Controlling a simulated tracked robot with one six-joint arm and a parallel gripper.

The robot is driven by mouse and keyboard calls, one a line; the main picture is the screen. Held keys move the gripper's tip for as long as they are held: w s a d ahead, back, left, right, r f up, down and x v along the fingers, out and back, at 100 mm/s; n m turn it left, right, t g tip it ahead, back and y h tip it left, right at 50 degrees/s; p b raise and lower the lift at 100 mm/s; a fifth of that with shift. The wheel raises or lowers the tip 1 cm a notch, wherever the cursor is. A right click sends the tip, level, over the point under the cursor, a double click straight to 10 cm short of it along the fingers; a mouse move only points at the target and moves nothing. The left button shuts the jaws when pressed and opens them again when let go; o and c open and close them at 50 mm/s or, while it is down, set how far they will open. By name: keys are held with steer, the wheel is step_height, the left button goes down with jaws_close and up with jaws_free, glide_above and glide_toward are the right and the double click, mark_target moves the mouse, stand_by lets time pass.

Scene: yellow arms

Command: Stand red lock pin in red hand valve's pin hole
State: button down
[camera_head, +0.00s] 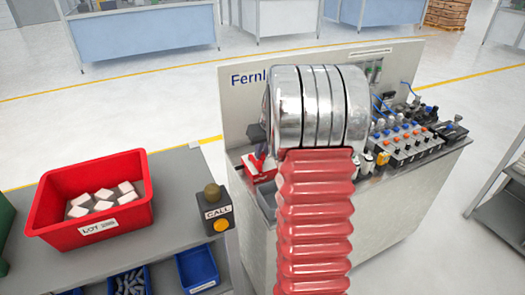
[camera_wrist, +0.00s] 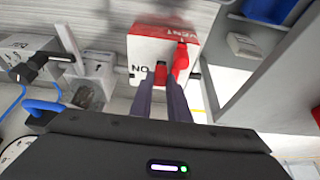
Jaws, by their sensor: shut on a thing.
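My gripper (camera_wrist: 162,82) shows in the wrist view with its two dark fingers close together. It is shut on a small red piece, the red lock pin (camera_wrist: 161,71), at the fingertips. The fingers hide most of the pin. The red hand valve (camera_wrist: 143,49) is a white-faced box with red sides and a red lever (camera_wrist: 181,60) just right of the fingers. The pin is in front of the valve face; I cannot tell whether it touches it or sits in a hole. In the head view the valve (camera_head: 263,176) is partly hidden by my arm.
A bench panel (camera_head: 238,110) stands behind the valve, with a row of fittings (camera_head: 405,140) to the right. A red bin (camera_head: 120,222) of white blocks and a call box (camera_head: 217,213) are on the left table. Blue bins (camera_head: 197,268) are below.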

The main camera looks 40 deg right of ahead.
steer(key=shift+f, duration=0.65)
stand_by(0.4)
steer(key=c, duration=1.7)
jaws_free()
steer(key=shift+a+f, duration=0.1)
steer(key=shift+o, duration=0.4)
steer(key=shift+a+f, duration=0.1)
steer(key=shift+a, duration=0.05)
steer(key=shift+d+r, duration=0.15)
steer(key=shift+r, duration=2.25)
steer(key=shift+d+r, duration=0.1)
steer(key=shift+r, duration=2.25)
